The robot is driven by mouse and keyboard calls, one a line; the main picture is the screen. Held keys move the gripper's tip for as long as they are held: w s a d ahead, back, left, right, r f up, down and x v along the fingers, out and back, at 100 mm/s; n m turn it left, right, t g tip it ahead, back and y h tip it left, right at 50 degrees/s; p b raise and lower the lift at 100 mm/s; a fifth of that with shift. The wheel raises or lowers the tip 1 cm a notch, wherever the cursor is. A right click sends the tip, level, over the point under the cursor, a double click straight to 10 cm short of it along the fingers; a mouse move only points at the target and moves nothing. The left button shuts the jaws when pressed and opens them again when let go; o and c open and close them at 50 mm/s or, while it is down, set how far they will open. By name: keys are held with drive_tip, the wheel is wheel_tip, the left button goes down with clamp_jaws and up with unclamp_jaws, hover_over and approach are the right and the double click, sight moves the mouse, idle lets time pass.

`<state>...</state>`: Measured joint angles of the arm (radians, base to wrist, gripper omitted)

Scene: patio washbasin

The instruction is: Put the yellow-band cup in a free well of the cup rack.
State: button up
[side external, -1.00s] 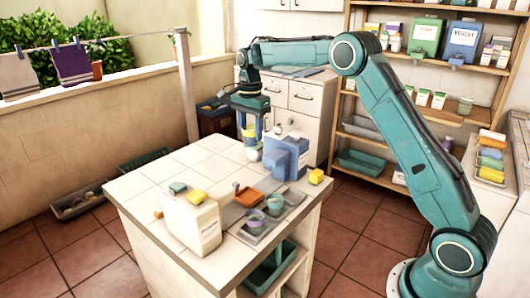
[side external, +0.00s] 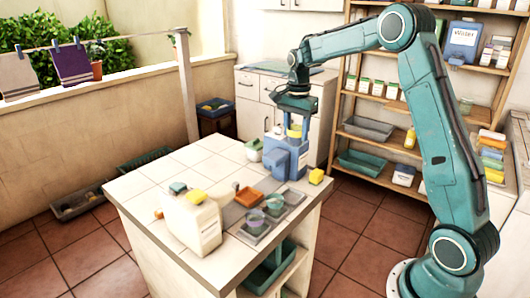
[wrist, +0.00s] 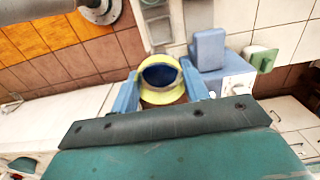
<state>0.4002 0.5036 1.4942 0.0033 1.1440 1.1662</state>
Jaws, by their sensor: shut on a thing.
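The grey cup rack (side external: 243,233) is at the front right of the counter, nearer the side camera than my gripper.
The counter's back left is clear.

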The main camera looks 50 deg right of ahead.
wheel_tip(320, 180, down, 20)
drive_tip(key=shift+r, duration=0.1)
idle(1.0)
drive_tip(key=shift+f, duration=0.2)
drive_tip(key=o, duration=1.1)
drive_tip(key=shift+c, duration=0.2)
wheel_tip(320, 180, up, 12)
drive_tip(key=shift+r, duration=0.15)
